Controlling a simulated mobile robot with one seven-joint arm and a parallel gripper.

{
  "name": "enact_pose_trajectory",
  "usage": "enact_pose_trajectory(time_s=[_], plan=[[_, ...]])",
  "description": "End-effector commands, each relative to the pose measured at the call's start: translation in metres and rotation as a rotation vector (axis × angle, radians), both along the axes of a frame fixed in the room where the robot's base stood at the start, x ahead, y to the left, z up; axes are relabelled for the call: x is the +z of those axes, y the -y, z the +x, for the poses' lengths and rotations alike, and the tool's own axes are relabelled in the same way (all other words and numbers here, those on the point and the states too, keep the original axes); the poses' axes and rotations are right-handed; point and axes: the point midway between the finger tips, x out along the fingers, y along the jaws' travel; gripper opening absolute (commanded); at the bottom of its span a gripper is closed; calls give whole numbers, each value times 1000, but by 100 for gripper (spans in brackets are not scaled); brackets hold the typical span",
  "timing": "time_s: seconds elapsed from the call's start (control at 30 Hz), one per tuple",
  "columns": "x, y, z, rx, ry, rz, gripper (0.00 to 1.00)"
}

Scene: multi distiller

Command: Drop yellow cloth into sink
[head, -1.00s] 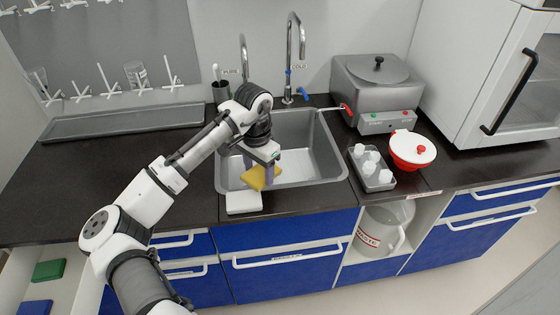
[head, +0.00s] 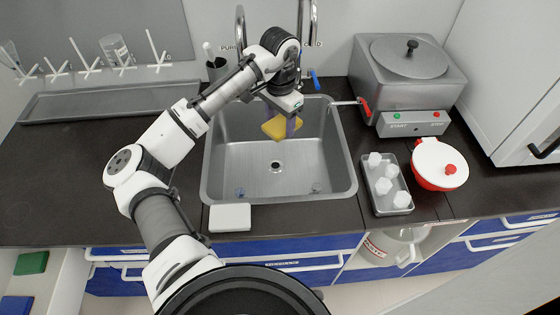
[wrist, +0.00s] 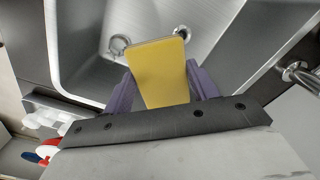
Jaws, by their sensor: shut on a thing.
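The yellow cloth (head: 277,128) is a flat yellow piece held by my gripper (head: 292,124) over the back part of the sink (head: 240,160). In the wrist view the cloth (wrist: 160,75) sits between the two purple fingers of my gripper (wrist: 162,95), which are shut on it. The sink basin (wrist: 80,65) shows beyond the cloth in the wrist view. The grey metal sink has a drain near its middle. The gap between the cloth and the sink bottom is hard to judge.
A white block (head: 230,218) lies at the sink's front left edge. Faucets (head: 303,45) rise behind the sink. A tray (head: 405,208) of white bottles, a red bowl with a white lid (head: 440,163) and a metal bath (head: 410,80) stand to the right.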

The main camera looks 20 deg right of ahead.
Motion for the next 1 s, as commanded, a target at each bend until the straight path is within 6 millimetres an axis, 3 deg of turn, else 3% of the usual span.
enact_pose_trajectory(time_s=[0.27,0.67,1.0], plan=[[-14,0,0,0,0,0,33],[-58,-1,0,0,1,2,33],[-60,0,0,0,1,1,33]])
